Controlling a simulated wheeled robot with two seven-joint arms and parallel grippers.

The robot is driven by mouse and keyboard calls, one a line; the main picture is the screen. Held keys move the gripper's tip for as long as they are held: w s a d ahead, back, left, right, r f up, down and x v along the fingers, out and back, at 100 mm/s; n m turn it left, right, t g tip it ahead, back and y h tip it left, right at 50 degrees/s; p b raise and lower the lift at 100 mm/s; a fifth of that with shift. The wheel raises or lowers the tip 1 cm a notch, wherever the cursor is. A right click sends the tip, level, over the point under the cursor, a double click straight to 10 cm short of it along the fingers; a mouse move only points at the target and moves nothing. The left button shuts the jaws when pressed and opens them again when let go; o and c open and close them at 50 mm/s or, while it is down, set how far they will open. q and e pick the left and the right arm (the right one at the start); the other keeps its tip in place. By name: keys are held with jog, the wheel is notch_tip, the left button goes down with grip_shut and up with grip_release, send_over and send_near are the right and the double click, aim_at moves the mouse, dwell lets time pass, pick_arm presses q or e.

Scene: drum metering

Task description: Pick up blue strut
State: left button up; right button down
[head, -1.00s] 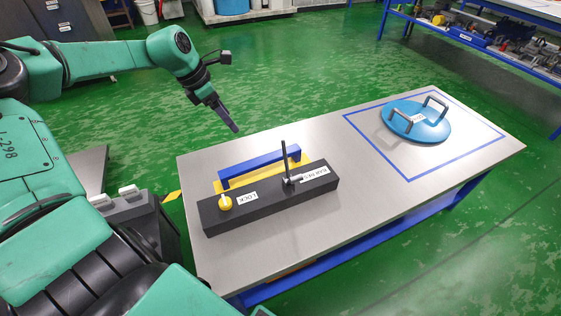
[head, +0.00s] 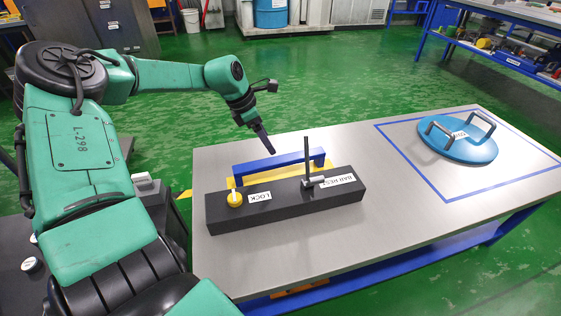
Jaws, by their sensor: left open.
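The blue strut (head: 255,171) is a bar with a raised span, standing on a yellow patch (head: 318,170) at the back of the table. My left gripper (head: 268,149) points down just behind and above the strut's middle. It is open and empty; from this side its fingers overlap and a gap to the strut is hard to judge. My right gripper is not in view.
The dark block (head: 285,206) carries a yellow knob (head: 234,199) and an upright dark lever (head: 307,158). A blue lid with two handles (head: 458,143) lies inside a blue taped outline at the right. The grey table (head: 400,230) is clear between them.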

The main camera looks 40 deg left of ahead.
aim_at(280, 159)
pick_arm(q)
jog(key=b+x, duration=0.2)
jog(key=x, duration=0.9)
jog(key=shift+w+b, duration=0.2)
jog(key=shift+b, duration=0.1)
jog(key=shift+r, duration=0.1)
jog(key=shift+c, duration=0.6)
grip_shut()
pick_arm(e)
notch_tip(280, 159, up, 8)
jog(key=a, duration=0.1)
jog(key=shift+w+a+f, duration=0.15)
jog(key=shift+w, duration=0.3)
